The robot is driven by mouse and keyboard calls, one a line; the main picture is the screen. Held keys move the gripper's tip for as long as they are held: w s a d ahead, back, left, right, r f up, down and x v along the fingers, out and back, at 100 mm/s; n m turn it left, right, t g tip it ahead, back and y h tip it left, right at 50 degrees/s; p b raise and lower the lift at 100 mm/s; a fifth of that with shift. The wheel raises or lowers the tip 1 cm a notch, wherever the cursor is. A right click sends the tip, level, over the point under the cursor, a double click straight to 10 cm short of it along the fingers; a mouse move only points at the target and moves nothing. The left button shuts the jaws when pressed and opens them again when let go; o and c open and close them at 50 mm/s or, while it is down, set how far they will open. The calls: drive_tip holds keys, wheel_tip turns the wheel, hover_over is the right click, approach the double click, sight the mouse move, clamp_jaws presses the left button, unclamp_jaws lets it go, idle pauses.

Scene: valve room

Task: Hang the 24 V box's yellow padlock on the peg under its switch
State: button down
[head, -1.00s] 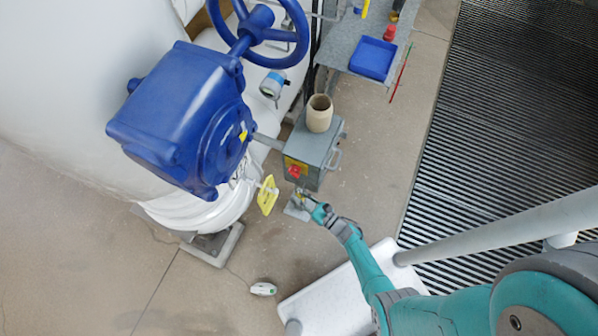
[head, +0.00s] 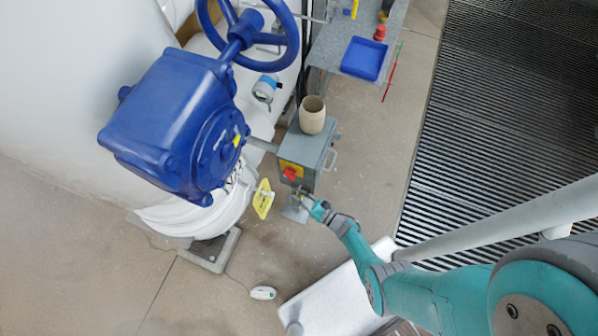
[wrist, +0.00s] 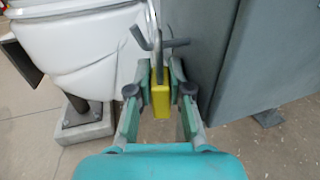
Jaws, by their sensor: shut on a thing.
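The grey box (head: 305,148) has a red switch (head: 289,173) on a yellow plate on its front. My gripper (head: 308,202) is just below the switch, in front of the box. In the wrist view my gripper (wrist: 160,94) is shut on the yellow padlock (wrist: 160,95), which is upright between the fingertips. Its silver shackle (wrist: 151,18) points up. A grey peg with upturned ends (wrist: 172,43) is at the shackle, above the padlock body. I cannot tell whether the shackle is around the peg or only beside it. The box's label is unreadable.
A yellow tag (head: 263,198) hangs left of my gripper. The blue valve actuator (head: 175,125) and handwheel stand left of the box. A beige cup (head: 312,116) is on top of it. A shelf with a blue tray (head: 363,58) is behind.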

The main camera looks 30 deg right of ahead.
idle(0.4)
drive_tip(key=c, duration=1)
unclamp_jaws()
drive_tip(key=shift+s+d, duration=0.1)
drive_tip(key=shift+d, duration=0.05)
drive_tip(key=v, duration=0.6)
drive_tip(key=shift+v, duration=2.9)
drive_tip(key=shift+s+a, duration=0.1)
drive_tip(key=shift+a, duration=0.15)
